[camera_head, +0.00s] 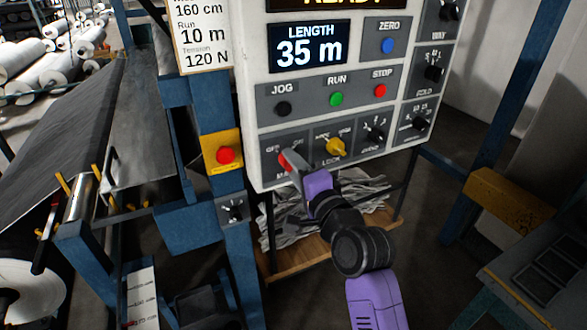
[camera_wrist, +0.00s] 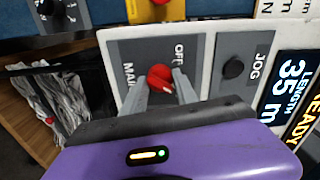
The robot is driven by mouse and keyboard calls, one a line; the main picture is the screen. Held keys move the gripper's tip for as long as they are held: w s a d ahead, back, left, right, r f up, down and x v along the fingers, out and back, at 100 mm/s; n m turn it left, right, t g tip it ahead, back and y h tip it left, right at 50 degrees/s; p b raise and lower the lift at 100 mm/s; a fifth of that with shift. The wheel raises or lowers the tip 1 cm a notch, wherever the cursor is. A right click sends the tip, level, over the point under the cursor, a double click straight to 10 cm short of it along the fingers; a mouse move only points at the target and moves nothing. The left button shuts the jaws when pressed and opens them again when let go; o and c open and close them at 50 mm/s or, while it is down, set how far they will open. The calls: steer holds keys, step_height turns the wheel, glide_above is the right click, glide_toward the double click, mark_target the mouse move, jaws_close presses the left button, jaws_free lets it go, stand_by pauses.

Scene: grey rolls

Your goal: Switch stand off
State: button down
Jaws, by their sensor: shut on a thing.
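A white control panel (camera_head: 249,135) stands in the middle of the head view. The red rotary knob (camera_head: 284,159) is at its lower left, on a grey plate partly lettered "MA" at the bottom. In the wrist view the red knob (camera_wrist: 160,76) sits by the words "OFF" and "MAIN". My gripper (camera_head: 293,166) is at this knob. In the wrist view my gripper (camera_wrist: 162,86) has one grey finger on each side of the knob, shut on it. The fingers hide part of the plate, so the knob's exact setting is hard to tell.
Right of the red knob is a yellow knob (camera_head: 336,147) marked "LOCK". Above are black JOG (camera_head: 283,108), green RUN (camera_head: 336,99) and red STOP (camera_head: 380,90) buttons. Left is a red mushroom button (camera_head: 225,155) on a yellow box, with a small black switch (camera_head: 233,210) below.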

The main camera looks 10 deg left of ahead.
steer(key=shift+f+n+b, duration=0.1)
steer(key=shift+n+b, duration=4.75)
steer(key=shift+n, duration=3.25)
steer(key=c, duration=1)
jaws_free()
steer(key=shift+o, duration=0.2)
